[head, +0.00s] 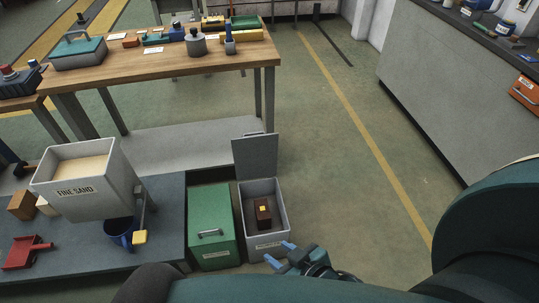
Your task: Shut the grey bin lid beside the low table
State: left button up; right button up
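The grey bin (283,222) stands on the floor beside the low table (165,205), to the right of a green bin. Its grey lid (256,155) stands upright at the back edge, so the bin is open. Inside lies a dark brown block (263,214) with a yellow label. My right gripper (281,255) is just in front of the bin's near right corner. Its two blue fingertips are apart with nothing visible between them. I cannot tell whether it touches the bin. My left gripper is not in view.
The green bin (209,212) is shut, close against the grey bin's left side. A "FINE SAND" hopper (95,190), a blue mug (119,235) and a red dustpan (22,254) are on the low table. A wooden workbench (160,72) stands behind. The floor right of the bin is clear.

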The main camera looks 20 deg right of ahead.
aim_at(254, 157)
jog(key=z, duration=1.65)
jog(key=i+l+z, duration=0.15)
jog(key=z, duration=0.3)
jog(key=i+l+z, duration=0.15)
jog(key=z, duration=0.25)
jog(key=i+z, duration=0.25)
jog(key=z, duration=0.2)
jog(key=i+u, duration=0.45)
jog(key=i, duration=0.2)
jog(key=i+l+u, duration=0.25)
jog(key=i+u, duration=0.15)
jog(key=i, duration=0.25)
jog(key=i+j+u, duration=0.15)
jog(key=i+u, duration=0.95)
jog(key=u, duration=0.15)
jog(key=i+j+z, duration=0.1)
jog(key=i, duration=1.5)
jog(key=i+u, duration=0.2)
jog(key=u, duration=0.2)
jog(key=i+u, duration=0.2)
jog(key=u, duration=0.15)
jog(key=i+l+u, duration=0.15)
jog(key=u, duration=3.15)
